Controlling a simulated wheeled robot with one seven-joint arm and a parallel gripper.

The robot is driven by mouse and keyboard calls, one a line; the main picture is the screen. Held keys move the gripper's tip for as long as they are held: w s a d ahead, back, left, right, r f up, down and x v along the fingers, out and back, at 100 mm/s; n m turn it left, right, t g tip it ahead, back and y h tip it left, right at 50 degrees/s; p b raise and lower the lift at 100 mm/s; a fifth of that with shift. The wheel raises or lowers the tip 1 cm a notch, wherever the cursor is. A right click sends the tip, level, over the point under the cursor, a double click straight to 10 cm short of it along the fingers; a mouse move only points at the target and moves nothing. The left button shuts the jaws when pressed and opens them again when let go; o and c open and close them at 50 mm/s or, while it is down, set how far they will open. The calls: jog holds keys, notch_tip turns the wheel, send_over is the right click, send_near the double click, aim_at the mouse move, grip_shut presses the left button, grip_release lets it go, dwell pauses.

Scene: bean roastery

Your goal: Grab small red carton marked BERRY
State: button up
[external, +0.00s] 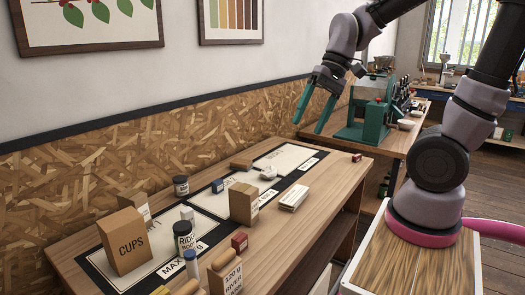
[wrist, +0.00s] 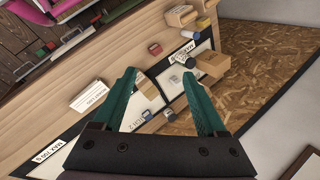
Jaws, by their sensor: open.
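A small red carton (external: 240,241) stands on the table near its right edge, beside the black mat. It also shows in the wrist view (wrist: 154,48), beyond my fingertips. Another small red box (external: 357,157) lies at the table's far right corner. The print on both is too small to read, so I cannot tell which says BERRY. My gripper (external: 309,126) is open and empty, high above the far end of the table. In the wrist view its two green fingers (wrist: 160,75) are spread wide, apart from both red boxes.
The wooden table (external: 335,172) holds a CUPS box (external: 123,241), a tan carton (external: 243,202), a dark jar (external: 184,237), a white block (external: 294,197) and several small items. A chipboard wall (external: 95,190) runs along its left. A green machine (external: 368,112) stands behind.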

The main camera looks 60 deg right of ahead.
jog(key=w+a+f+m+g+y, duration=0.2)
jog(key=w+a+f+m+y, duration=0.15)
jog(key=f, duration=0.25)
jog(key=w+a+f+m+g+y, duration=0.1)
jog(key=w+a+f+m+y, duration=0.1)
jog(key=w+f+m+y, duration=0.3)
jog(key=m+t, duration=0.3)
jog(key=m, duration=0.2)
send_near(241, 235)
jog(key=a, duration=0.1)
jog(key=a+f+y, duration=0.1)
jog(key=a, duration=0.1)
jog(key=shift+w+f, duration=0.1)
jog(key=shift+f, duration=0.15)
jog(key=x, duration=0.5)
jog(key=shift+w+f, duration=0.1)
grip_shut()
